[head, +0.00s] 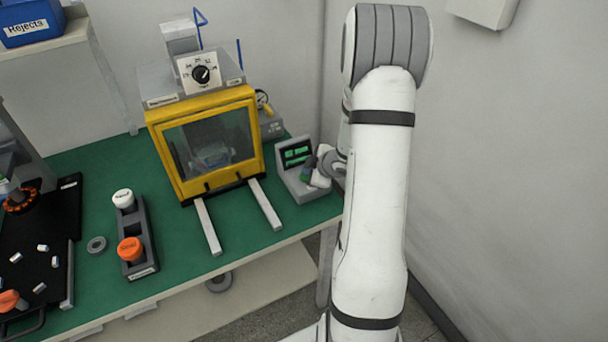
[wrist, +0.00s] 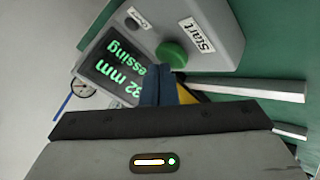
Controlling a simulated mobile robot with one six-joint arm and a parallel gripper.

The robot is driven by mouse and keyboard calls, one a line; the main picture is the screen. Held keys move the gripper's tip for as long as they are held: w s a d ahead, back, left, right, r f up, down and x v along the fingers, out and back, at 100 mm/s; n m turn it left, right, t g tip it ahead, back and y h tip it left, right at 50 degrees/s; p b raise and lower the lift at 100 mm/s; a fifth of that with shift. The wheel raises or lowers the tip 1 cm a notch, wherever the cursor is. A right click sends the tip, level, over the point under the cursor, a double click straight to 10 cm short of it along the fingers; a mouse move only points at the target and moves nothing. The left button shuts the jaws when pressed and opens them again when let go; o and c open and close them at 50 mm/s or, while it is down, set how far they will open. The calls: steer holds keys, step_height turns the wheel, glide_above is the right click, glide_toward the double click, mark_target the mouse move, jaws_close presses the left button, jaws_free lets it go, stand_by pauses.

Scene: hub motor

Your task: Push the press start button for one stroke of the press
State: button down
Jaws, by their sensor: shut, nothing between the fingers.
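The control box (head: 297,182) stands on the green bench to the right of the press. In the wrist view its green button (wrist: 172,53) sits beside a "Start" label (wrist: 199,37). The box's screen (wrist: 113,70) shows green text, partly covered, reading "32 mm" and "essing". My gripper (wrist: 163,72) is shut and empty, its fingertips at the near edge of the green button. I cannot tell whether they touch it. In the head view my gripper (head: 310,172) is small at the box. The press (head: 161,150) has a yellow-framed clear front with a bluish thing behind it.
Two pale rails (head: 207,227) run forward from the press. A gauge (head: 262,99) is at its right side. A dark holder (head: 151,235) with a white-topped and an orange-topped piece stands left of the rails, near a grey ring (head: 96,245). A wall is close on my arm's right.

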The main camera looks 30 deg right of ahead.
steer(key=shift+r, duration=0.55)
steer(key=shift+p, duration=0.3)
step_height(320, 180, up, 5)
steer(key=p, duration=0.4)
steer(key=shift+p, duration=0.4)
